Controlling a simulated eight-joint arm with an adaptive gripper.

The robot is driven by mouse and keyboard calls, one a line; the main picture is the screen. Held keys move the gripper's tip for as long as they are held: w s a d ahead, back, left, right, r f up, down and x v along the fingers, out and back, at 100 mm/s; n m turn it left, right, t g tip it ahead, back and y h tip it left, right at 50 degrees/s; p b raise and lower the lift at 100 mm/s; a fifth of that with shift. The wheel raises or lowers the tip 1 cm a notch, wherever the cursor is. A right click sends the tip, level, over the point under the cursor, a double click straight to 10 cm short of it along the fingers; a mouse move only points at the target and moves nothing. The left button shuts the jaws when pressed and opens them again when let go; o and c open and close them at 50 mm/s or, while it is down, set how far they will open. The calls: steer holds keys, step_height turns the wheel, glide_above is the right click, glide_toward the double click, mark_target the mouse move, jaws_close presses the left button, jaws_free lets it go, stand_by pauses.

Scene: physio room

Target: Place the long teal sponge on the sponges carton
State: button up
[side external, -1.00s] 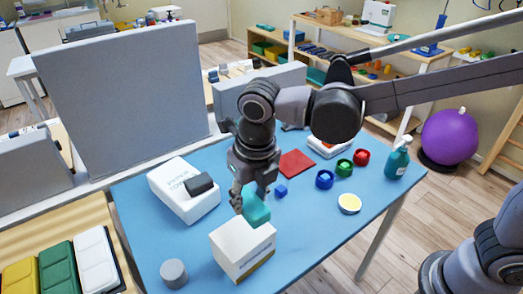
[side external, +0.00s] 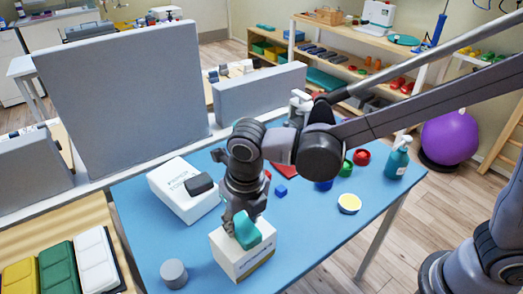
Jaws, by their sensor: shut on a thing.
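The long teal sponge (side external: 246,230) is in my gripper (side external: 236,222), which points down and is shut on it. The sponge is over the top of a white carton (side external: 240,260) near the front of the blue table. It looks to be at or just above the carton's top; I cannot tell whether they touch. The lettering on the carton's front is too small to read. My fingers partly hide the sponge's left end.
A white paper towel box (side external: 180,205) with a dark block (side external: 198,184) on it stands at the left. A grey cylinder (side external: 174,273) stands left of the carton.

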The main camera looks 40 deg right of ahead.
mark_target(247, 230)
steer(key=o, duration=0.9)
steer(key=shift+o, duration=0.2)
step_height(247, 230, up, 12)
steer(key=s, duration=0.2)
steer(key=s+d+f+m+t, duration=0.2)
steer(key=d+m, duration=1.1)
steer(key=m, duration=0.5)
steer(key=s+d+f+m+t, duration=0.2)
steer(key=d+f+m+t, duration=0.1)
steer(key=d+m, duration=1.1)
steer(key=shift+f+m, duration=0.35)
steer(key=shift+m, duration=1.65)
